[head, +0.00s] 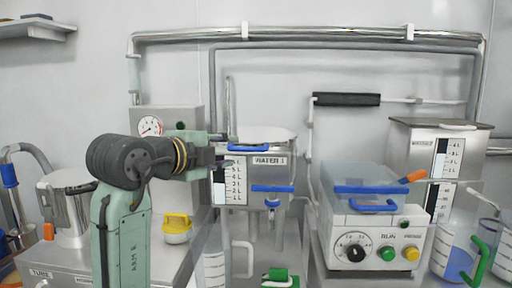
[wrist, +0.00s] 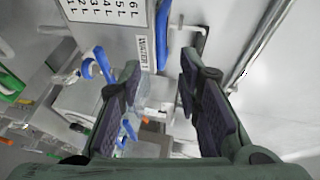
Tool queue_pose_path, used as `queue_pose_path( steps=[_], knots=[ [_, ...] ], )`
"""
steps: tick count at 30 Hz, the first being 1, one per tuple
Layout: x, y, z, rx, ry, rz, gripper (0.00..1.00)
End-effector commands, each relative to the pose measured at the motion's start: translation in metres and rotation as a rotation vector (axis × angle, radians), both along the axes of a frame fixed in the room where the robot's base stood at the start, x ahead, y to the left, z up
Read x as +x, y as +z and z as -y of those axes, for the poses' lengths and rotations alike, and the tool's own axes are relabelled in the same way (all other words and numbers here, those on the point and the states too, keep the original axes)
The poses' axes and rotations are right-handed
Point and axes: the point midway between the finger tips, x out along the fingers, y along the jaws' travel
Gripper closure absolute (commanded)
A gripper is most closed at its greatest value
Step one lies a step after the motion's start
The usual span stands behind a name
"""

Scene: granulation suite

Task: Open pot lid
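A steel vessel labelled WATER 1 (head: 268,161), with a litre scale on its front, stands behind my arm in the head view. Its pale lid (head: 270,133) appears to lie flat on top, with a blue handle (head: 248,147) at the front edge. My gripper (head: 226,153) is just left of this handle, partly overlapping the vessel in the picture. In the wrist view, my gripper (wrist: 162,72) is open, with nothing between the fingers. The vessel (wrist: 112,22) and its blue lid handle (wrist: 163,32) show turned sideways beyond the fingertips. The exact gap to the handle cannot be told.
A lidded steel pot (head: 66,212) stands at the left. A gauge box (head: 180,122) and a yellow-handled weight (head: 177,230) are close behind my arm. A white control machine (head: 375,245) and a second tank (head: 415,150) stand right. Pipes run along the wall above.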

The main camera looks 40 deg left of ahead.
Motion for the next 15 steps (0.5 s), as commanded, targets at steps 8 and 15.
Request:
queue_pose_path(
  steps=[8, 15],
  knots=[
    [0.049, -0.007, -0.006, -0.004, -0.001, 0.000, 0.69],
    [0.086, -0.014, -0.013, -0.005, 0.001, 0.002, 0.69]
  ],
)
